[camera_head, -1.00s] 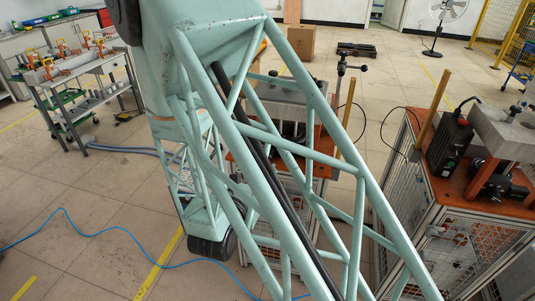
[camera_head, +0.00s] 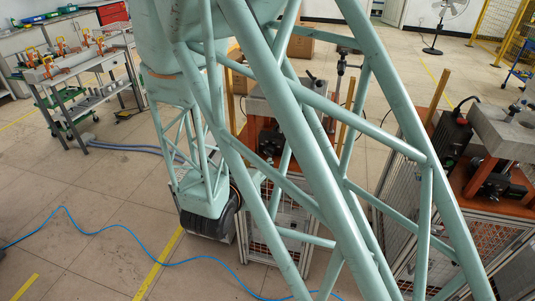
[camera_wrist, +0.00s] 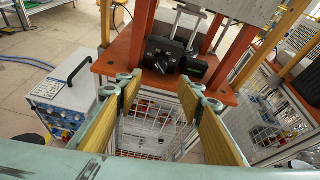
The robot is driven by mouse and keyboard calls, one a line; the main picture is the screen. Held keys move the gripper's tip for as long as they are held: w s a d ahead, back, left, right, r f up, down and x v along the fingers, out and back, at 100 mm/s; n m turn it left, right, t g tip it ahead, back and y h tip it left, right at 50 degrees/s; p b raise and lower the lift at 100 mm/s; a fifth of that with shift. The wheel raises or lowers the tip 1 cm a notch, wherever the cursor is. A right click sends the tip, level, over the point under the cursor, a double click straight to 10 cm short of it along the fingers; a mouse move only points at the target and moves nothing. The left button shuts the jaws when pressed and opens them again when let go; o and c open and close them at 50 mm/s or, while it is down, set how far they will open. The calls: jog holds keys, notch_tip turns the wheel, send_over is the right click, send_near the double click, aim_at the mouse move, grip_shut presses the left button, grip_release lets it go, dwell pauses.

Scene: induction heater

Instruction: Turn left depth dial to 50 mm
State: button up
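No dial with readable depth marks can be made out, so I cannot tell where the left depth dial is or its setting. In the wrist view, my gripper (camera_wrist: 160,90) is open and empty, its yellow-padded fingers wide apart. Beyond the fingertips is an orange-topped machine stand (camera_wrist: 118,58) with a black unit (camera_wrist: 165,53) on it. The black unit also shows in the head view (camera_head: 270,142), partly behind my arm. Left of the gripper stands a white box (camera_wrist: 62,92) with several small blue and dark knobs and a black handle. My gripper cannot be made out in the head view.
A second orange-topped stand (camera_head: 455,184) with black units is at the right. Orange uprights (camera_wrist: 142,22) rise around the first machine's black unit. A bench with clamps (camera_head: 75,68) stands at the far left. A blue hose (camera_head: 125,229) crosses the open tiled floor.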

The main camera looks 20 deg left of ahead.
jog(key=shift+w, duration=0.1)
jog(key=shift+b+x, duration=1.3)
jog(key=shift+x, duration=5.55)
jog(key=shift+d+f, duration=0.1)
jog(key=shift+c, duration=0.2)
jog(key=c, duration=0.8)
